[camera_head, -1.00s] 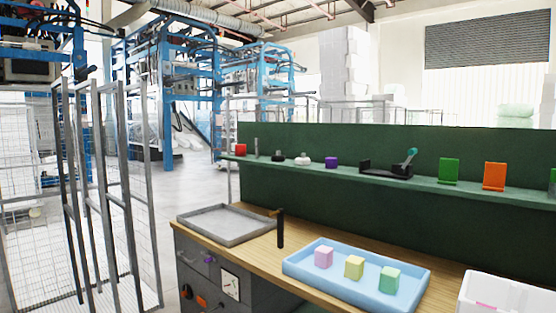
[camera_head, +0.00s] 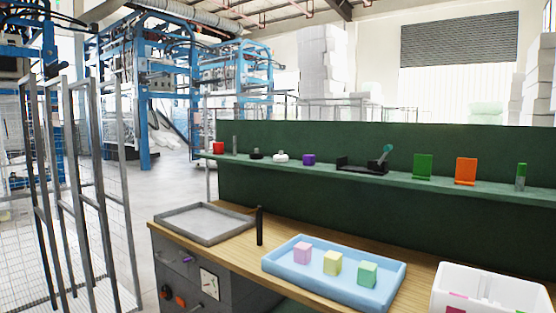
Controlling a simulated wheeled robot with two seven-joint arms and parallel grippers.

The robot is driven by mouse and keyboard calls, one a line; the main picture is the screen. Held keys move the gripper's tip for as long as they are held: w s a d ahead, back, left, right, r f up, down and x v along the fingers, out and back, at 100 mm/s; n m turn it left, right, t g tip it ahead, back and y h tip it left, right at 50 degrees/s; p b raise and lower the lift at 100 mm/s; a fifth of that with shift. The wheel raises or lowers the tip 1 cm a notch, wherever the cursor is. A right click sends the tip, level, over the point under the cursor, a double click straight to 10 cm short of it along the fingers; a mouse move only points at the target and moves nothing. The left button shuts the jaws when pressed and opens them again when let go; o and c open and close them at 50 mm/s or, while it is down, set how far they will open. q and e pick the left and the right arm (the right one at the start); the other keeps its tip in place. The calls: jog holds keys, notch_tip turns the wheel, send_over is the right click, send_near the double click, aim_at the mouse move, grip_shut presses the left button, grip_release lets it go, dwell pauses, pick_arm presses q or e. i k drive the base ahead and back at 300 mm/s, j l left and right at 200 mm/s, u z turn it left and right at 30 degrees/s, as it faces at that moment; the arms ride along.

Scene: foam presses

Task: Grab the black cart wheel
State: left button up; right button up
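A small dark object (camera_head: 256,154), which may be the black cart wheel, sits on the green shelf (camera_head: 330,171) above the workbench. It is too small to make out clearly. A small white object (camera_head: 280,157) of similar size stands just right of it, and a thin grey upright piece (camera_head: 235,145) stands to its left. Neither of my grippers is in view.
Below the shelf is a wooden workbench (camera_head: 225,250) with a grey tray (camera_head: 205,222), a black upright post (camera_head: 259,226), a blue tray (camera_head: 300,272) of coloured blocks and a white bin (camera_head: 500,290). Metal racks (camera_head: 75,200) stand at left. Floor shows between racks and bench.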

aim_at(256, 155)
jog(key=i+j, duration=0.3)
jog(key=j, duration=0.2)
jog(key=i+j+u, duration=0.1)
jog(key=i+j, duration=0.15)
jog(key=j, duration=0.25)
jog(key=i+j+u, duration=0.1)
jog(key=i+j, duration=0.2)
jog(key=j, duration=0.15)
